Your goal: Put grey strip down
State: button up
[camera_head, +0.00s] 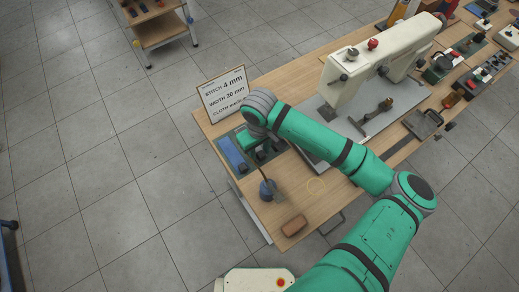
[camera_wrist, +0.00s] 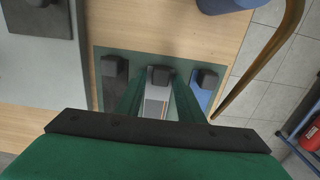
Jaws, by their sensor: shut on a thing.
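The grey strip (camera_wrist: 156,106) shows in the wrist view between my green fingers, with a black square knob (camera_wrist: 160,76) at its far end. My gripper (camera_wrist: 158,84) is shut on the strip, over a dark green board (camera_wrist: 138,55). A blue strip (camera_wrist: 199,97) with a black knob lies on the board to the right, and another black-knobbed strip (camera_wrist: 114,78) to the left. I cannot tell whether the grey strip touches the board. In the head view my wrist hides the grey strip; the blue strip (camera_head: 230,153) shows at the board's left.
A sign (camera_head: 223,94) stands behind the board at the table's left edge. A cream sewing machine (camera_head: 375,52) stands to the right. Bare wood (camera_head: 320,205) lies at front right.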

jog(key=shift+f, duration=0.15)
jog(key=o, duration=0.7)
jog(key=shift+o, duration=0.2)
notch_tip(320, 180, up, 12)
jog(key=shift+r, duration=0.2)
dwell(0.4)
